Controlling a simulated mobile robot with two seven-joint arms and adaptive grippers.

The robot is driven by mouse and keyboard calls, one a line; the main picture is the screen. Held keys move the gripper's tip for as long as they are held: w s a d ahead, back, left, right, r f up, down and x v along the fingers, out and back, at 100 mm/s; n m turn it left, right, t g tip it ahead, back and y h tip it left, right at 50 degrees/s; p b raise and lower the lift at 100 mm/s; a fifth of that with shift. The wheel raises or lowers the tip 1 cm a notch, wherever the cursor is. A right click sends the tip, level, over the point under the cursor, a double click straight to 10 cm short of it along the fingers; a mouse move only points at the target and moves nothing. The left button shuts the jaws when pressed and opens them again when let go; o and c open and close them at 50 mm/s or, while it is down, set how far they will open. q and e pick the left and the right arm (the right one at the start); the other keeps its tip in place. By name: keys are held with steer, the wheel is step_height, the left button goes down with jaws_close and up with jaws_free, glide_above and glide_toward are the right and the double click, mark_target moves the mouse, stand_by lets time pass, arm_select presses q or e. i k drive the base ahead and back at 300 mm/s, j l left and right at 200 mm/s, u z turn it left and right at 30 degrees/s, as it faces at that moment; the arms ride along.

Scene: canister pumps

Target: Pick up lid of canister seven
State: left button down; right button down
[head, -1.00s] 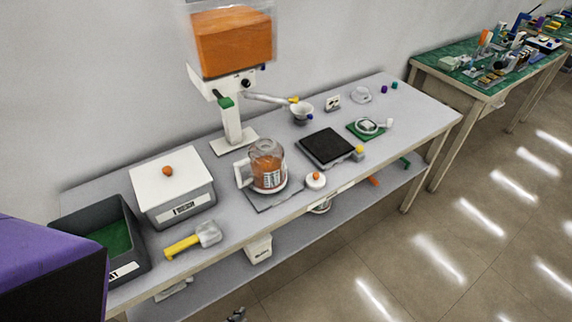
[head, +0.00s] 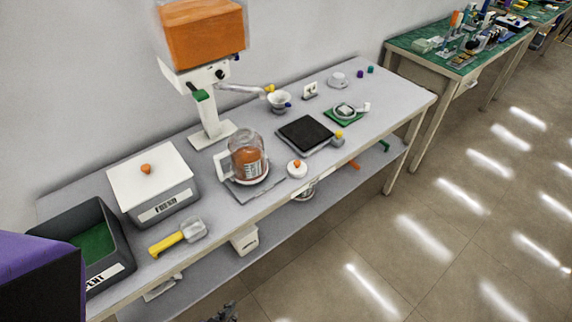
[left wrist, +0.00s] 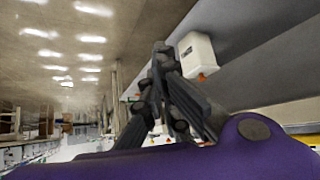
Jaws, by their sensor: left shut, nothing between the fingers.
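No number seven is legible on any container. A clear jar (head: 247,158) with a white handle and orange contents stands on a grey pad. A small white lid with an orange knob (head: 297,168) lies on the table just right of it. My left gripper (left wrist: 162,48) is shut and empty in the left wrist view, with a white container (left wrist: 197,52) beyond it to the right, apart from it. Dark gripper parts (head: 225,314) show at the head view's bottom edge, in front of the table; I cannot tell which arm's. My right gripper is not identifiable.
On the table (head: 330,170) are a white-lidded box (head: 152,175), an open grey bin (head: 110,245), a yellow-handled scoop (head: 180,236), a dispenser (head: 205,80) with an orange hopper and a black-topped scale (head: 305,133). A white container (head: 244,239) is below. Open floor lies right.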

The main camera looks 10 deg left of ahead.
mark_target(297, 169)
steer(key=i+l+u, duration=0.15)
steer(key=u, duration=0.3)
steer(key=i+l+u, duration=0.1)
steer(key=l+u, duration=0.15)
steer(key=u, duration=0.2)
steer(key=i+l+u, duration=0.1)
steer(key=l, duration=0.25)
steer(key=i+l+u, duration=0.1)
steer(key=l, duration=0.2)
steer(key=l+u, duration=0.1)
steer(key=l, duration=0.25)
steer(key=i, duration=0.05)
